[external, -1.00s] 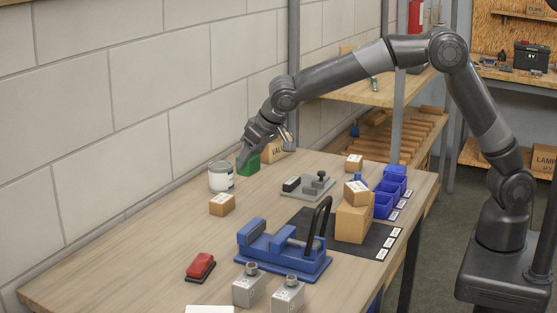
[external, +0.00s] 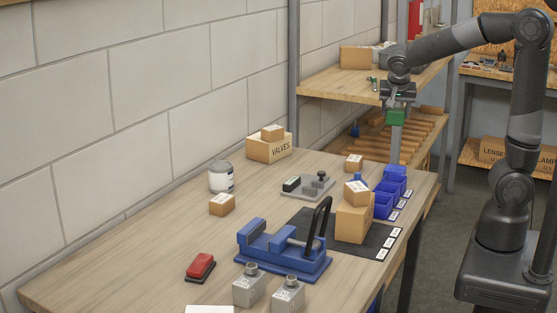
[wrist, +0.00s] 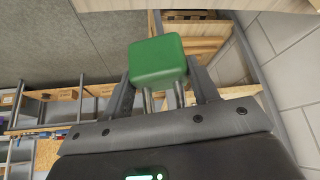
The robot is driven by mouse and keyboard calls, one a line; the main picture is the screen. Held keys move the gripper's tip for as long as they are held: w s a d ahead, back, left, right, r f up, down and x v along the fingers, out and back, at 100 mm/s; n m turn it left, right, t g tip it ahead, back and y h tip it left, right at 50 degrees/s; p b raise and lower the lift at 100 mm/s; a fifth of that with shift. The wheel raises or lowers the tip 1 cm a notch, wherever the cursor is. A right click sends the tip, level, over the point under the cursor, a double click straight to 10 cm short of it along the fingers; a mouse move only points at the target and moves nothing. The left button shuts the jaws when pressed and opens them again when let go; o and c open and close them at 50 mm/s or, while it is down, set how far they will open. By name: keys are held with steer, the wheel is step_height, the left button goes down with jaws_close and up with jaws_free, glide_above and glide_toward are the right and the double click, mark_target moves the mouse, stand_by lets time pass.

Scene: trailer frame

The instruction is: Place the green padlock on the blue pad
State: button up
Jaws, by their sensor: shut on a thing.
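The green padlock (external: 396,118) hangs below my gripper (external: 398,100), high in the air near the shelf post beyond the table's far right end. In the wrist view the green body of the padlock (wrist: 158,60) sticks out ahead of the fingers, and its metal shackle lies between them. My gripper (wrist: 165,97) is shut on the padlock. I cannot make out a blue pad in either view.
On the wooden table (external: 130,250) stand a paint can (external: 221,177), a VALVES box (external: 268,149), a blue vise (external: 283,252), stacked cartons (external: 353,220) and blue bins (external: 388,190). A wooden shelf unit (external: 340,88) stands behind the table. The table's left part is mostly clear.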

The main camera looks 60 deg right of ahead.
steer(key=s+d+f+m+g, duration=0.25)
steer(key=s+d, duration=0.25)
steer(key=s, duration=0.5)
glide_above(395, 169)
steer(key=shift+m+t, duration=0.35)
steer(key=shift+m, duration=0.1)
step_height(395, 169, down, 7)
steer(key=shift+r, duration=0.15)
steer(key=shift+f, duration=2.05)
steer(key=o, duration=1.3)
steer(key=shift+f, duration=0.15)
